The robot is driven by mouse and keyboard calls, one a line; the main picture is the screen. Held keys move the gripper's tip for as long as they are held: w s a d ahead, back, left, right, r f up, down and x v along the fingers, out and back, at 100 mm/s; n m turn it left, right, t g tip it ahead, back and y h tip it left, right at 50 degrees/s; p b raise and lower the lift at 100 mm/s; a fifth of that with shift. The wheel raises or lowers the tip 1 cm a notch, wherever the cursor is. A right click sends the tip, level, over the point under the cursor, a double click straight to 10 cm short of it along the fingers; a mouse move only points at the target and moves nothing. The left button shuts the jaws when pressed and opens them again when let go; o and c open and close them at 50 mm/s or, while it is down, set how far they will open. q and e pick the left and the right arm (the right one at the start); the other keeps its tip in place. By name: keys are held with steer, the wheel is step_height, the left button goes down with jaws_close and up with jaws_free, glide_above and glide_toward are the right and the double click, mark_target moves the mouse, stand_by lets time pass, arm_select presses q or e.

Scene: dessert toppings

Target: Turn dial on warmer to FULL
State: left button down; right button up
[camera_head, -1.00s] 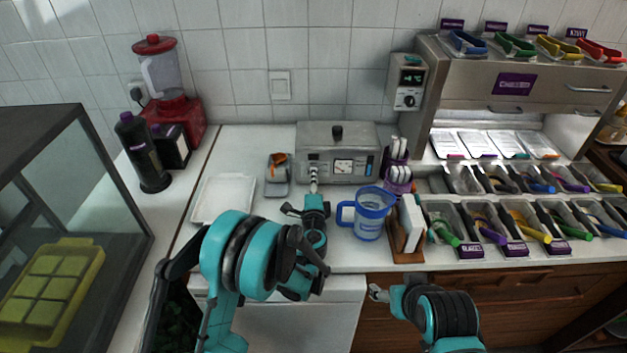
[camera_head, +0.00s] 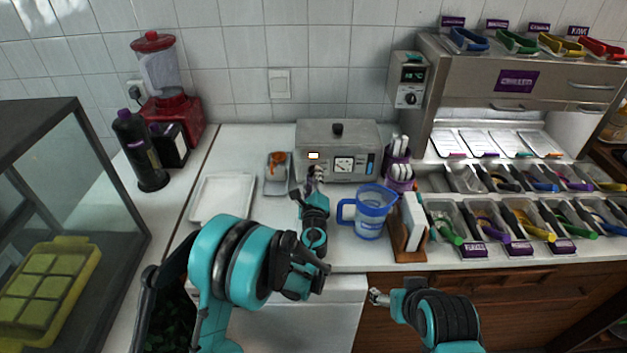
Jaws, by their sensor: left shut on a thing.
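The warmer (camera_head: 364,136) is a silver metal box with a black lid knob, standing against the tiled wall. Its front has a small lit orange-and-white indicator (camera_head: 313,155), a gauge (camera_head: 344,164) and a blue strip at the right. My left gripper (camera_head: 316,174) is at the lower left of the warmer's front, shut on the dial, whose face and markings it hides. My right gripper (camera_head: 377,296) is low in front of the wooden counter front, away from the warmer; its jaw opening is too small to judge.
A blue-rimmed jug (camera_head: 369,216) stands right of my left forearm, near a wooden holder (camera_head: 408,244) and a purple utensil cup (camera_head: 399,180). A white tray (camera_head: 222,197) and a small metal tray (camera_head: 277,185) lie to the left. Topping bins fill the right.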

arm_select(q)
steer(key=m, duration=0.5)
steer(key=shift+m, duration=2.5)
steer(key=c, duration=1.2)
jaws_free()
steer(key=shift+o, duration=0.2)
steer(key=shift+s, duration=0.15)
steer(key=s, duration=1.1)
steer(key=shift+s, duration=0.4)
